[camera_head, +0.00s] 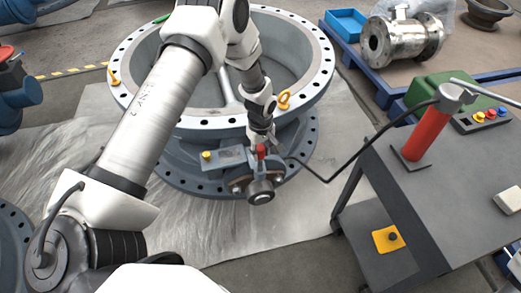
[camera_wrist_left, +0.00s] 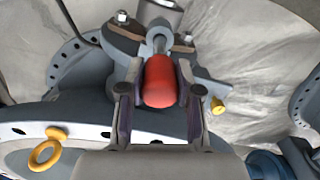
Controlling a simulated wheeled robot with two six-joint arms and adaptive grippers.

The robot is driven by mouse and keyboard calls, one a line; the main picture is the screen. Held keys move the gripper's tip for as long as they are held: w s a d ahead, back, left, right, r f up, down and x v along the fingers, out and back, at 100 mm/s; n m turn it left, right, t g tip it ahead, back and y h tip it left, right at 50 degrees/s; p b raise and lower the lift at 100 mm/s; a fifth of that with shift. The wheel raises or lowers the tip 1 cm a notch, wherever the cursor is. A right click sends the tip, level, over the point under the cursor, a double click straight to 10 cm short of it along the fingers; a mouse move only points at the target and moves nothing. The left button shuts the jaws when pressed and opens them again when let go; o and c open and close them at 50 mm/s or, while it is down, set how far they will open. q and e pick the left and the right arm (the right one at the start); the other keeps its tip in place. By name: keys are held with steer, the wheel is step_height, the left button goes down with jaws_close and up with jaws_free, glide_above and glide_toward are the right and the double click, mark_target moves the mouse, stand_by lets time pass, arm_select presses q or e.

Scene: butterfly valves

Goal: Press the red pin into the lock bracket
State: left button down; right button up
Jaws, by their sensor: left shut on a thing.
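The red pin (camera_wrist_left: 159,82) is between the fingers of my left gripper (camera_wrist_left: 160,100), its red head toward the wrist camera and its metal end pointing at the lock bracket (camera_wrist_left: 128,38). In the head view the red pin (camera_head: 261,152) shows small below my left gripper (camera_head: 261,143), which is shut on it. The lock bracket (camera_head: 232,158) is on the side of the large grey butterfly valve (camera_head: 140,130), by the round shaft end. I cannot tell how deep the pin sits in the bracket. My right gripper does not show.
A dark cart (camera_head: 440,200) stands at the right with a red cylinder (camera_head: 427,130) on it. A black cable runs from the cart to the valve. A metal valve (camera_head: 400,42) and a blue bin (camera_head: 345,24) are at the back right. Grey sheeting (camera_head: 190,225) covers the floor in front.

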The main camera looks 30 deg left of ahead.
mark_target(261, 165)
arm_select(q)
steer(key=shift+f+b, duration=1.7)
steer(key=shift+f, duration=2)
steer(key=c, duration=0.7)
jaws_free()
steer(key=shift+r, duration=0.1)
steer(key=o, duration=0.5)
steer(key=shift+c, duration=0.2)
step_height(261, 165, up, 6)
steer(key=p, duration=0.6)
steer(key=shift+p, duration=0.35)
